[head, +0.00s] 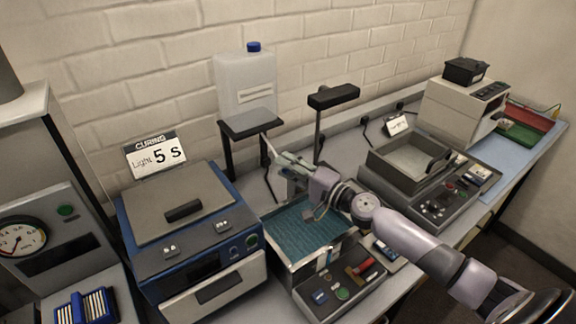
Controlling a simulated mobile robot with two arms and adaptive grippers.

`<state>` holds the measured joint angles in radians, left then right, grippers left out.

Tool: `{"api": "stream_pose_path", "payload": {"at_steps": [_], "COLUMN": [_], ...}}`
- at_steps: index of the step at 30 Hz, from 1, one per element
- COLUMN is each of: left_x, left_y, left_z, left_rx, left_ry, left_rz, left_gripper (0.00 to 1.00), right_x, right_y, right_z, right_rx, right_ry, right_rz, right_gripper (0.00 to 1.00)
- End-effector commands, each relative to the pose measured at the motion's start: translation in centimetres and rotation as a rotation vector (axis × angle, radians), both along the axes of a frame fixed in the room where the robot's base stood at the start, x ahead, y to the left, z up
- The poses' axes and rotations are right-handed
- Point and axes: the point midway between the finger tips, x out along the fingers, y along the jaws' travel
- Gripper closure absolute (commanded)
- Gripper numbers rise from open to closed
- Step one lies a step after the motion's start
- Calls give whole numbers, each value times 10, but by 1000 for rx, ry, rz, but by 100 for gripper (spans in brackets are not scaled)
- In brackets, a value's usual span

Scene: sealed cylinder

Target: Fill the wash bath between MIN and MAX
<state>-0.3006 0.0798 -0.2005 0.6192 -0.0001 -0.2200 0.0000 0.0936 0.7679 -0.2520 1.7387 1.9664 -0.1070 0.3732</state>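The wash bath (283,254) is an open metal-rimmed basin in the middle of the bench. Its inside shows a teal, finely patterned surface; I cannot read MIN or MAX marks or tell the level against them. A translucent jug (245,88) with a blue cap stands behind it, by a dark raised plate (251,123). My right gripper (270,152) reaches in from the right, above the back of the bath and beside the front of that plate. Its fingertips are small and overlap the fittings there, so I cannot tell whether they are open or shut. My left gripper is out of view.
A control panel (343,291) with a red handle and buttons is at the bath's front. A blue-grey curing unit (180,205) stands left, an open tray machine (410,160) right. A dark-topped post (333,96) rises behind the bath, near my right arm.

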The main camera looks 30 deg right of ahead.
Motion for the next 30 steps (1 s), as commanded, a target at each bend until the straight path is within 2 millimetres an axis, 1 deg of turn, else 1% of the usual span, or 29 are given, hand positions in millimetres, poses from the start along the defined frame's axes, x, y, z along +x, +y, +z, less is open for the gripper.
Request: {"api": "stream_pose_path", "payload": {"at_steps": [7, 18, 21, 30], "left_x": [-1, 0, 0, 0], "left_y": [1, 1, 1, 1], "left_z": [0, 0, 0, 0], "left_rx": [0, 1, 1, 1], "left_ry": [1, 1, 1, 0], "left_rz": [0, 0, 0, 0], "left_gripper": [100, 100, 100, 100], "right_x": [0, 0, 0, 0], "right_y": [0, 0, 0, 0], "right_z": [0, 0, 0, 0], "right_rx": [0, 0, 0, 0], "right_ry": [0, 0, 0, 1], "right_rz": [0, 0, 0, 0], "right_gripper": [70, 95, 100, 100]}}
